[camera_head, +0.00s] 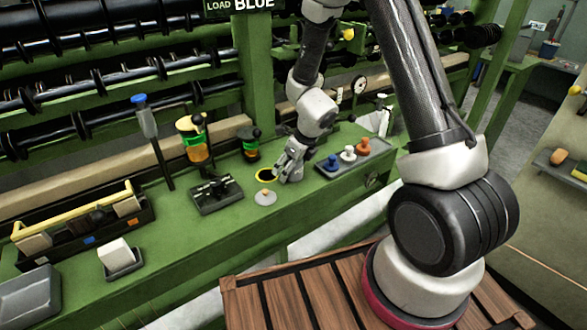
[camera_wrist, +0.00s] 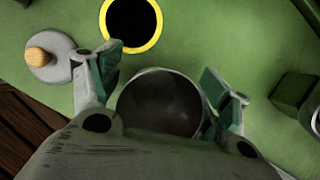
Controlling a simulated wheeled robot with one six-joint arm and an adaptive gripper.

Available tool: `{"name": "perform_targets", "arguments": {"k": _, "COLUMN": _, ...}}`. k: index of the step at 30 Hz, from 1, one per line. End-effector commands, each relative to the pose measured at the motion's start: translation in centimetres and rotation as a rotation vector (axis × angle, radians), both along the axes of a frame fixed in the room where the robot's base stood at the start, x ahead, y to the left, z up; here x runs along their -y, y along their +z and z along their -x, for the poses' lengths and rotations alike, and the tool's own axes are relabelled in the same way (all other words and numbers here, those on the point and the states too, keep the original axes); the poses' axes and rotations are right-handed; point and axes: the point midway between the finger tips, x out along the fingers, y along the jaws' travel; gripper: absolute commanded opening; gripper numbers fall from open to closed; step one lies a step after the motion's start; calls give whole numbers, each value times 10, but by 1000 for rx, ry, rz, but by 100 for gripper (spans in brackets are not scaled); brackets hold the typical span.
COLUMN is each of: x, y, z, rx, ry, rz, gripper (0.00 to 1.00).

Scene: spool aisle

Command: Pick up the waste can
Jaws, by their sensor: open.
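The waste can shows in the wrist view as a round, open-topped can (camera_wrist: 160,106) with a pale rim and a dark inside. My gripper (camera_wrist: 165,80) is open, with one finger on each side of the can. I cannot tell whether the fingers touch its wall, and the palm hides its lower part in the picture. In the head view my gripper (camera_head: 284,166) is low over the green bench, and the can cannot be clearly told from it.
A yellow-rimmed dark hole (camera_head: 266,174) and a grey lid with a knob (camera_head: 265,197) lie beside the gripper. A tray with blue, white and orange knobs (camera_head: 352,156) stands right. A black fixture (camera_head: 215,195) and a toolbox (camera_head: 82,222) stand left. Spool racks rise behind.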

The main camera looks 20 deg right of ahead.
Motion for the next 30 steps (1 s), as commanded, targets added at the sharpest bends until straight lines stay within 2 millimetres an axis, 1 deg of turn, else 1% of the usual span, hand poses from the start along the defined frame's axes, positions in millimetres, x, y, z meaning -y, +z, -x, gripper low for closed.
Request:
{"name": "perform_targets", "arguments": {"k": 2, "x": 0, "y": 0, "z": 0, "rx": 0, "ry": 0, "rz": 0, "gripper": 77}}
{"name": "perform_targets", "arguments": {"k": 3, "x": 0, "y": 0, "z": 0, "rx": 0, "ry": 0, "rz": 0, "gripper": 74}}
{"name": "perform_targets", "arguments": {"k": 8, "x": 0, "y": 0, "z": 0, "rx": 0, "ry": 0, "rz": 0, "gripper": 44}}
{"name": "perform_targets", "arguments": {"k": 9, "x": 0, "y": 0, "z": 0, "rx": 0, "ry": 0, "rz": 0, "gripper": 37}}
{"name": "perform_targets", "arguments": {"k": 12, "x": 0, "y": 1, "z": 0, "rx": 0, "ry": 0, "rz": 0, "gripper": 21}}
{"name": "perform_targets", "arguments": {"k": 19, "x": 0, "y": 1, "z": 0, "rx": 1, "ry": 1, "rz": 0, "gripper": 21}}
{"name": "perform_targets", "arguments": {"k": 23, "x": 0, "y": 5, "z": 0, "rx": 2, "ry": 2, "rz": -1, "gripper": 21}}
{"name": "perform_targets", "arguments": {"k": 26, "x": -1, "y": 12, "z": 0, "rx": 2, "ry": 3, "rz": -1, "gripper": 21}}
{"name": "perform_targets", "arguments": {"k": 30, "x": -1, "y": 32, "z": -1, "rx": 5, "ry": 6, "rz": -1, "gripper": 21}}
